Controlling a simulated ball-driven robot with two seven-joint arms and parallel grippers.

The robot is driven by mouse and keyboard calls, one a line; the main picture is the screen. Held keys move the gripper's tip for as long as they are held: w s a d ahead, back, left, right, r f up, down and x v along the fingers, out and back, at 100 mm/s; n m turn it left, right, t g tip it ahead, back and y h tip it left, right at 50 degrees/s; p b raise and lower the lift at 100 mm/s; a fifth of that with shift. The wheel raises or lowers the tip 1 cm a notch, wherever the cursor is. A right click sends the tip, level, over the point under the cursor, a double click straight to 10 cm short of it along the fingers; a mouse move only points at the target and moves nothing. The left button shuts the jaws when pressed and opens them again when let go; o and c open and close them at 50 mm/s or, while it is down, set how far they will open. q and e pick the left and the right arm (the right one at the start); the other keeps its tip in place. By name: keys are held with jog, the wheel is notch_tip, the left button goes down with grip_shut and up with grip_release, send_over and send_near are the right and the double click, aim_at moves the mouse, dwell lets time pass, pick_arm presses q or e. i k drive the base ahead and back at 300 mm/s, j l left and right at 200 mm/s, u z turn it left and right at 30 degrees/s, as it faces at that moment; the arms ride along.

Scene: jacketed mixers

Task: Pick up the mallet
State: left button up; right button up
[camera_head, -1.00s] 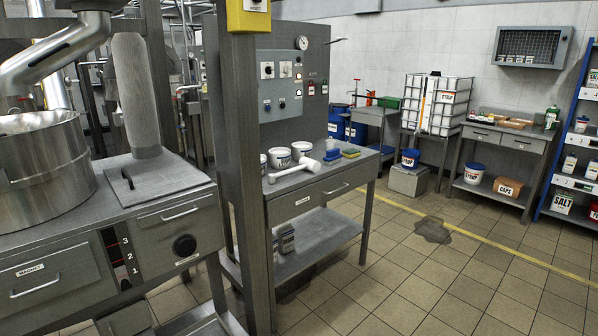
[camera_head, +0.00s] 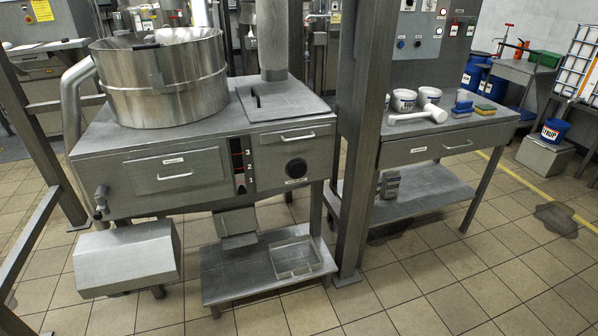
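A white mallet (camera_head: 416,116) lies on top of a grey metal side table (camera_head: 440,139), near its front edge. Its handle points left and its head is at the right. White tubs (camera_head: 404,99) stand just behind it, and a blue brush (camera_head: 463,107) and a yellow-green sponge (camera_head: 485,109) lie to its right. Neither of my grippers shows in the head view.
A jacketed mixer with a large steel bowl (camera_head: 162,78) stands at the left. A grey post (camera_head: 362,140) rises between it and the side table. A dark stain (camera_head: 556,218) marks the tiled floor at the right.

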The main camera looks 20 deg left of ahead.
aim_at(439, 115)
jog(key=u, duration=0.3)
jog(key=i+l+u, duration=0.85)
jog(key=i+l, duration=0.15)
jog(key=l, duration=0.1)
